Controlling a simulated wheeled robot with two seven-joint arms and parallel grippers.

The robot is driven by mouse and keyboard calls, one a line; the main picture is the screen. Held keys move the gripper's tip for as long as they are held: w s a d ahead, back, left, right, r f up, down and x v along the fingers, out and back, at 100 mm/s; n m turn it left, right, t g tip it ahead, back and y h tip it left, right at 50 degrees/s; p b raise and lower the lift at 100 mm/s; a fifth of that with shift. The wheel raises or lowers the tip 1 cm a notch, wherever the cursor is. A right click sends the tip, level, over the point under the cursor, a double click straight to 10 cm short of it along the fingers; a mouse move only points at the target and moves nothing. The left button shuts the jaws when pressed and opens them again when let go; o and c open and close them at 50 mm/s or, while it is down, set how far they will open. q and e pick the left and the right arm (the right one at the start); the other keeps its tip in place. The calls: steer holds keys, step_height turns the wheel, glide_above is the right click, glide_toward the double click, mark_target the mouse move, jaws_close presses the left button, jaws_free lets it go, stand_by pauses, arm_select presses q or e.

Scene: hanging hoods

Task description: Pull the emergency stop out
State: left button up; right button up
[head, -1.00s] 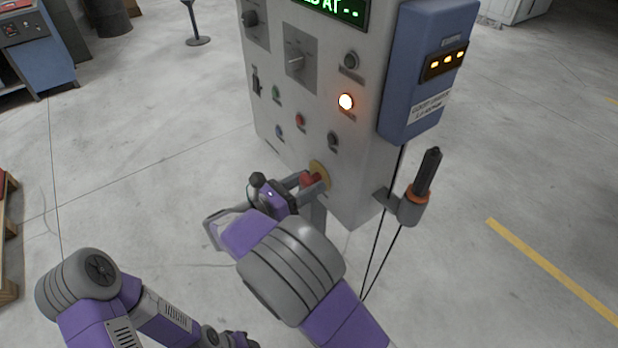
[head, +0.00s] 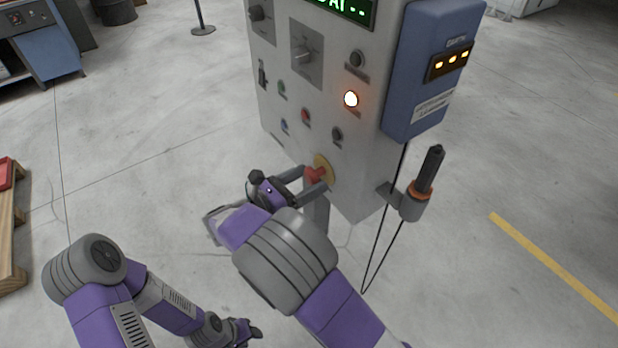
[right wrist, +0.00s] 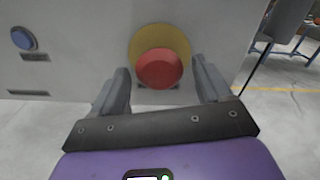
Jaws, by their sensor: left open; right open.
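The emergency stop (head: 316,174) is a red mushroom button on a yellow round plate, low on the front of the grey control cabinet (head: 352,190). In the right wrist view the red button (right wrist: 159,69) is in front of the gap between my fingers, slightly above their middle. My right gripper (head: 308,182) is open, its fingers close to the button on either side, with no clear contact. The fingers (right wrist: 163,90) also show in the right wrist view. My left gripper (head: 252,330) is at the lower edge of the head view, low and away from the cabinet, and looks empty.
A blue box (head: 432,70) is on the cabinet's right side, with a black-handled tool (head: 428,172) in a holder below it and hanging cables. Smaller buttons and a lit white lamp (head: 351,99) are above the stop. A wooden pallet (head: 12,240) is at left. The floor between is clear.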

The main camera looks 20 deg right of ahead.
steer(key=p+v, duration=0.1)
steer(key=v, duration=0.5)
steer(key=shift+a, duration=0.3)
steer(key=shift+s, duration=0.15)
